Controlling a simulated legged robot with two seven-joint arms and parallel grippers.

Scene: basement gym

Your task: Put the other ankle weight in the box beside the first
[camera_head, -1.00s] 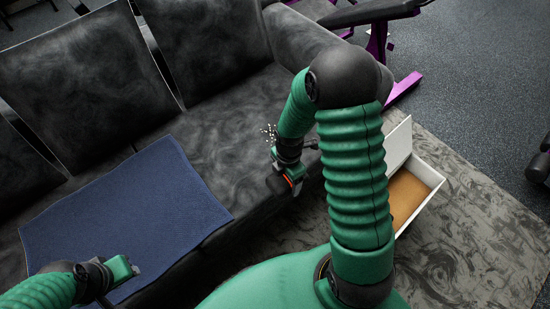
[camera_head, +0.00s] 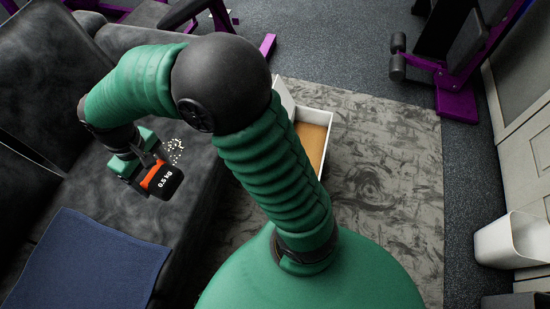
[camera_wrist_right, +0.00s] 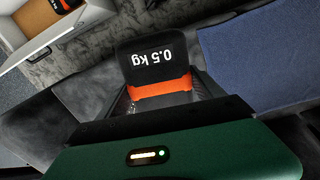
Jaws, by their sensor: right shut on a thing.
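My right gripper (camera_head: 145,172) is shut on a black ankle weight (camera_head: 165,185) with an orange band and "0.5 kg" lettering. It holds the weight over the dark sofa seat. The held weight also shows in the right wrist view (camera_wrist_right: 155,62). The white box (camera_head: 329,130) with a brown inside stands on the rug, partly hidden behind my right arm. In the right wrist view the box wall (camera_wrist_right: 50,37) is at upper left, and the first ankle weight (camera_wrist_right: 62,6), black and orange, lies inside, cut off by the frame edge. My left gripper is out of view.
A blue towel (camera_head: 95,260) lies on the sofa (camera_head: 215,140). Small pale specks (camera_head: 174,150) lie on the seat near the held weight. Purple-framed gym equipment (camera_head: 455,100) stands at upper right, a white bin (camera_head: 495,242) at right. The patterned rug (camera_head: 390,190) is mostly clear.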

